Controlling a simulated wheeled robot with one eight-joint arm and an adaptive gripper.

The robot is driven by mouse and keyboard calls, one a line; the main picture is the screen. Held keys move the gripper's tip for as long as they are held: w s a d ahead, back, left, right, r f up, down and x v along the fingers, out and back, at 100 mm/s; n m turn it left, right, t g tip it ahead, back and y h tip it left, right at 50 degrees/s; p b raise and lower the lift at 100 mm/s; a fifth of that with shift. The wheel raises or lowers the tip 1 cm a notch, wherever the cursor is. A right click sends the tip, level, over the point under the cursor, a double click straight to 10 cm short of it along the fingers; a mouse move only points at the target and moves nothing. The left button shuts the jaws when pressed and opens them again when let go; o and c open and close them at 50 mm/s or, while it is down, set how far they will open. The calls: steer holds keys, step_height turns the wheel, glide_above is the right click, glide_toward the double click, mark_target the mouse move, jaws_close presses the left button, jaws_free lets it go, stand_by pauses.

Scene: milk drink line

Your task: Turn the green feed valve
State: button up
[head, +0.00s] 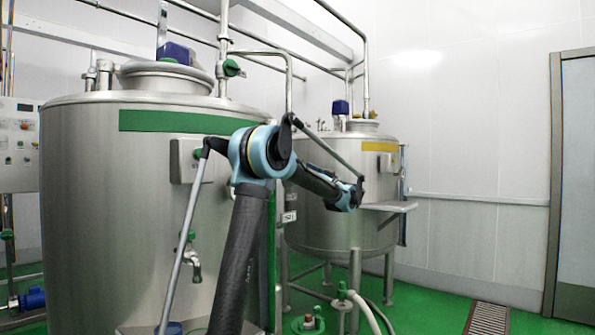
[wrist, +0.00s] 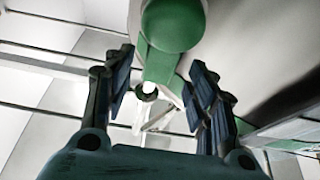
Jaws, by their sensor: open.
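A green valve (wrist: 172,24) with a rounded green body fills the top middle of the wrist view. Its green lever (wrist: 158,68) reaches down toward the space between the fingers of my gripper (wrist: 165,82). The gripper is open, with one dark finger on each side of the lever's lower end. I see no clear contact between the fingers and the lever. In the head view my arm reaches right in front of the tanks, and the fingers cannot be made out there. I cannot tell which green fitting in the head view is this valve.
A large steel tank (head: 95,215) with a green band stands at left. A smaller tank (head: 325,225) with a yellow band stands behind my arm. A green-handled pipe valve (head: 232,67) is overhead. A pale hose (head: 366,313) lies low. The floor before the door (head: 578,180) is mostly clear.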

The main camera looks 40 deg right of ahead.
steer(key=v, duration=0.7)
steer(key=shift+f, duration=0.1)
stand_by(0.4)
